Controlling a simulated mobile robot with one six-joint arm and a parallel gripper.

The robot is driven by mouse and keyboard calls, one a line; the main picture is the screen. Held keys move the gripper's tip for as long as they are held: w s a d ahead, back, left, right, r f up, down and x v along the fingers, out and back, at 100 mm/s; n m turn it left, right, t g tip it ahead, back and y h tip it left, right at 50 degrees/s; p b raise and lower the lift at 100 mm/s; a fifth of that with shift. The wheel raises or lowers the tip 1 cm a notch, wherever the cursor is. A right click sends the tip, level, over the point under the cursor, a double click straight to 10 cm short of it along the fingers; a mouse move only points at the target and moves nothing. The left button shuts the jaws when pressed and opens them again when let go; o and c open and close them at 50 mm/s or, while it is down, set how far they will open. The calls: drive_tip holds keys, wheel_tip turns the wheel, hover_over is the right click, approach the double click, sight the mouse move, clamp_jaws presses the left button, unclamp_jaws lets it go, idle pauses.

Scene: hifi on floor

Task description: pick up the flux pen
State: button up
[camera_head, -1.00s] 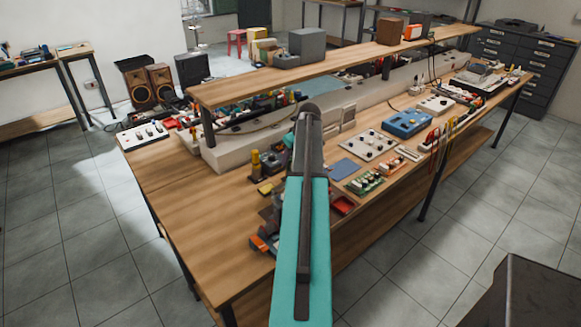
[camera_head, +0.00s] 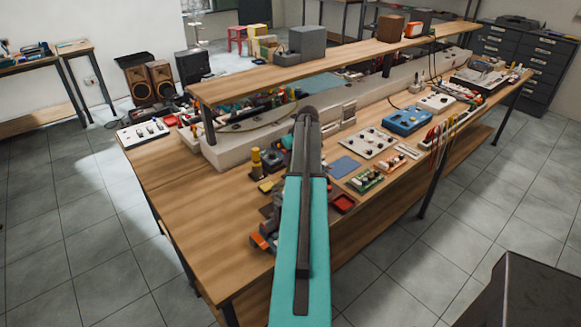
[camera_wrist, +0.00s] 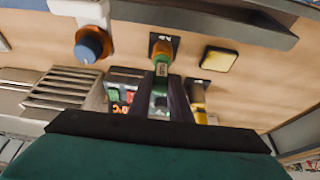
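In the wrist view, a slim upright item with a green body and an orange-yellow end (camera_wrist: 162,58) stands on a small dark base. It may be the flux pen, but its label is too small to read. My gripper (camera_wrist: 164,84) is open. Its two dark fingers point toward this item, with a gap between them, and the item shows in line with that gap. I cannot tell whether the fingers reach around it. A yellow cylinder (camera_wrist: 198,97) is partly hidden beside the right finger. In the head view, my arm hides the gripper.
A blue-capped knob or bottle (camera_wrist: 93,44) and a yellow-topped pad (camera_wrist: 219,60) flank the green item. In the head view, the workbench (camera_head: 185,205) has bare wood at left. A raised shelf (camera_head: 345,58) and several boards and instruments crowd its back and right.

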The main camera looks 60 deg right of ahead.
clamp_jaws()
drive_tip(key=shift+r, duration=0.1)
drive_tip(key=shift+r+b, duration=1.6)
drive_tip(key=shift+r, duration=3.3)
drive_tip(key=shift+w+a, duration=0.1)
